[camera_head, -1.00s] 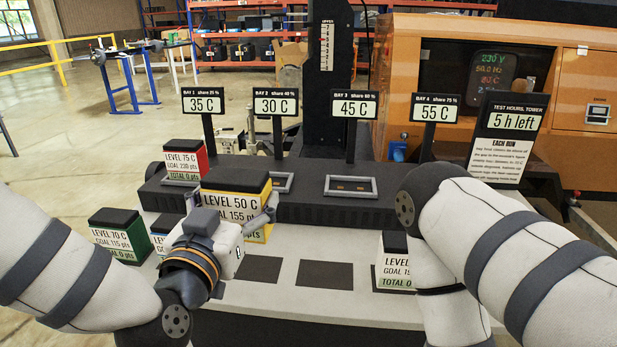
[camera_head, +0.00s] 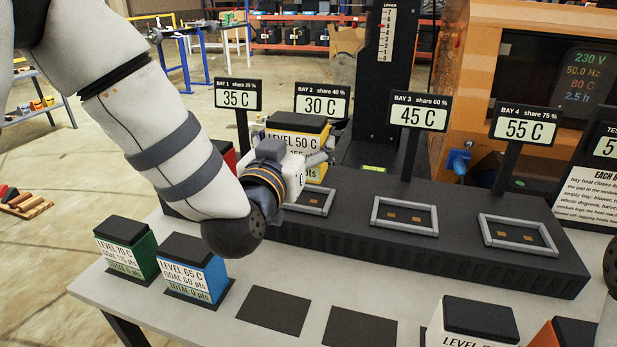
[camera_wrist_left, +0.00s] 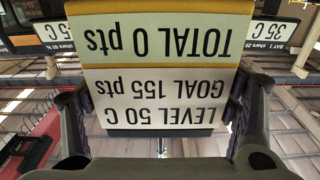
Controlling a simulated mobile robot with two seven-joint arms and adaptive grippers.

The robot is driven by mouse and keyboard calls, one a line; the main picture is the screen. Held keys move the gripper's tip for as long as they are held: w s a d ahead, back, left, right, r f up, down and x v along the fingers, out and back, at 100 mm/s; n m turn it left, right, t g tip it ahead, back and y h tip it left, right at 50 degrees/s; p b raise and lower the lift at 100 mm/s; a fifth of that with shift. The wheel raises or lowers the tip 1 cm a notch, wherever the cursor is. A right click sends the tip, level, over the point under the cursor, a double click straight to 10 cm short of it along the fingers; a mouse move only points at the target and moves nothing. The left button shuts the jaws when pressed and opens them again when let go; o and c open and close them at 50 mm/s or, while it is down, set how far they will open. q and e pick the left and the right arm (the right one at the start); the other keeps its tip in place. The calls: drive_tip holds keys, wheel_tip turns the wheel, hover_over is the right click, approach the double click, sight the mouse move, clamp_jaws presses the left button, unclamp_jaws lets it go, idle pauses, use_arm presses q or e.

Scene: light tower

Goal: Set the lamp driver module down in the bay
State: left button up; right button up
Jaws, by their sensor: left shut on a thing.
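The lamp driver module (camera_head: 297,122) has a yellow body, a black top and a white label reading LEVEL 50 C, GOAL 155 pts. My left gripper (camera_head: 316,160) is shut on it and holds it upright behind the Bay 2 frame, in front of the 30 C sign. The wrist and fingers hide its lower part. In the left wrist view the module (camera_wrist_left: 150,85) appears upside down between both fingers. The Bay 2 frame (camera_head: 318,212) is empty where visible, partly hidden by my gripper. Whether the module touches anything below is hidden. My right gripper is out of view.
Bay 3 (camera_head: 404,230) and Bay 4 (camera_head: 518,250) are empty frames with contacts. A red module (camera_head: 229,156) shows behind my left arm. Green (camera_head: 125,250) and blue (camera_head: 197,270) modules stand on the table, with empty dark pads (camera_head: 273,310) beside them. Sign posts rise behind the bays.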

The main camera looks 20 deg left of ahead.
use_arm(q)
drive_tip(key=w+f, duration=0.2)
drive_tip(key=w+f+b, duration=0.1)
drive_tip(key=w+f, duration=0.1)
drive_tip(key=w+a+f, duration=0.1)
drive_tip(key=w+f, duration=0.1)
drive_tip(key=f, duration=0.1)
drive_tip(key=shift+b, duration=0.3)
drive_tip(key=f, duration=0.3)
drive_tip(key=shift+w+a+f+b, duration=0.1)
drive_tip(key=shift+w+f+b, duration=0.15)
drive_tip(key=shift+w+b, duration=0.05)
drive_tip(key=shift+r, duration=0.2)
drive_tip(key=o, duration=1.7)
drive_tip(key=shift+f, duration=0.25)
drive_tip(key=shift+s, duration=0.1)
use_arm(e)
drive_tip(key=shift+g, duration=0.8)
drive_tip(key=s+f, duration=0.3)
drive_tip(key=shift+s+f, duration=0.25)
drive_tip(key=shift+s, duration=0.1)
